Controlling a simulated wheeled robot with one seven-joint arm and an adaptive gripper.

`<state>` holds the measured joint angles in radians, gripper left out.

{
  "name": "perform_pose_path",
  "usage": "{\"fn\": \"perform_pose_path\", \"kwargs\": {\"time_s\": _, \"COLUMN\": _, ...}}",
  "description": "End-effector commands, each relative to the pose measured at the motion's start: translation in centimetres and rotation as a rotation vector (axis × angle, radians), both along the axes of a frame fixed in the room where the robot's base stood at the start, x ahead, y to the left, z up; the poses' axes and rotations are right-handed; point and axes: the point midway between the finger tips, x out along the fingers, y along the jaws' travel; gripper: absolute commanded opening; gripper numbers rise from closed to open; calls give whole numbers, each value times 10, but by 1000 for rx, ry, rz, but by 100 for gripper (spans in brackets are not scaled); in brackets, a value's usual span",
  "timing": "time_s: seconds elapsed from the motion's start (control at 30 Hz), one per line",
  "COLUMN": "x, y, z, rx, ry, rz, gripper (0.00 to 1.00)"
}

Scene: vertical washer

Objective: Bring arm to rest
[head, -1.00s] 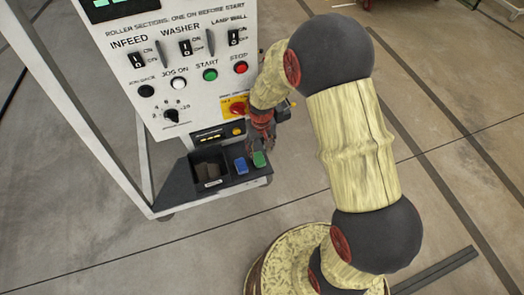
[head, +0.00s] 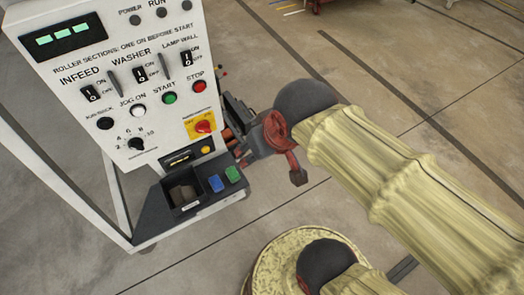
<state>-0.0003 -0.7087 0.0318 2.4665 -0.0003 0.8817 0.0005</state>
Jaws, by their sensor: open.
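My arm, with its pale yellow cover and dark joints, comes in from the right in the head view. My gripper (head: 262,150) is at the right side of the white control panel (head: 110,75), beside the red rotary knob (head: 204,127) on its yellow plate. A red-brown finger with a dark tip sticks out to the lower right. The gripper appears open, and I see nothing held in it. Part of it overlaps the panel's right edge in the picture, so I cannot tell whether it touches.
The panel's white frame (head: 60,190) stands at left. Green display segments (head: 66,34) are lit. Grey floor (head: 390,60) is open behind my arm.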

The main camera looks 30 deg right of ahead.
Motion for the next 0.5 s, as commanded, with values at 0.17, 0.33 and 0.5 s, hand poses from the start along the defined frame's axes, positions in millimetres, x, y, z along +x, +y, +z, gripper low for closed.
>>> {"fn": "perform_pose_path", "kwargs": {"time_s": 0.17, "x": -15, "y": 0, "z": 4, "rx": 0, "ry": -21, "rz": 0, "gripper": 52}}
{"fn": "perform_pose_path", "kwargs": {"time_s": 0.33, "x": -15, "y": 0, "z": 4, "rx": 0, "ry": -21, "rz": 0, "gripper": 52}}
{"fn": "perform_pose_path", "kwargs": {"time_s": 0.5, "x": -15, "y": 0, "z": -1, "rx": 0, "ry": -21, "rz": 0, "gripper": 52}}
